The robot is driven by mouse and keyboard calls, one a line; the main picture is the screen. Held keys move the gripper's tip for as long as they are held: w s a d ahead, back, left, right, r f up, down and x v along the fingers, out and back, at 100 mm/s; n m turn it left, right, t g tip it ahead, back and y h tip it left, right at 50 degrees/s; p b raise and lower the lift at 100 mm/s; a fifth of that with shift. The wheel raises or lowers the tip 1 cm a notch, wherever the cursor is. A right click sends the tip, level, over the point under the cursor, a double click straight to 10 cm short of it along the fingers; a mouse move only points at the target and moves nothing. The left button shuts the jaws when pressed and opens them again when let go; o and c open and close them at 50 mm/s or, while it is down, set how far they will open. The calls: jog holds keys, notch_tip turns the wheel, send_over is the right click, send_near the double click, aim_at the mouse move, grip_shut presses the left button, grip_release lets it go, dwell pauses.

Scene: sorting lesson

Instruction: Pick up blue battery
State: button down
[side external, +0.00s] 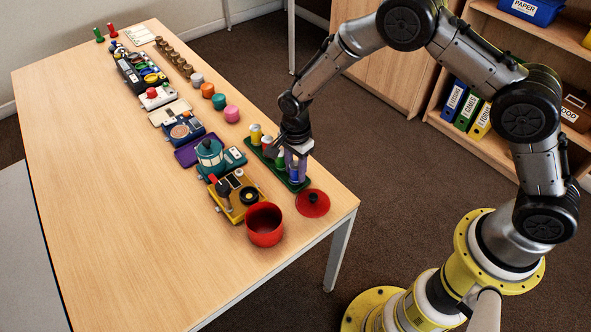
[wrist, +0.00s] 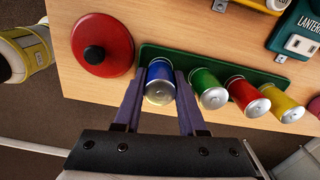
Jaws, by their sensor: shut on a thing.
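The blue battery (wrist: 160,84) is a blue cylinder with a silver end, at the left end of the green tray (wrist: 220,61) in the wrist view. My gripper (wrist: 161,93) has its two purple fingers on either side of the battery, shut on it. In the side external view my gripper (side external: 298,165) is at the near end of the green tray (side external: 270,163), and the blue battery (side external: 294,175) shows partly behind the fingers. Whether the battery touches the tray I cannot tell.
Green (wrist: 209,90), red (wrist: 248,97) and yellow (wrist: 284,103) batteries stand in a row beside the blue one. A red lid (side external: 313,203) lies near the table edge, beside a red pot (side external: 265,225). The table's left side is clear.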

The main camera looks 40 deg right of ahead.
jog(key=shift+r, duration=0.55)
jog(key=s+d+r, duration=0.4)
jog(key=s+r, duration=0.7)
jog(key=s, duration=0.2)
jog(key=shift+s+r, duration=0.2)
jog(key=shift+r, duration=0.05)
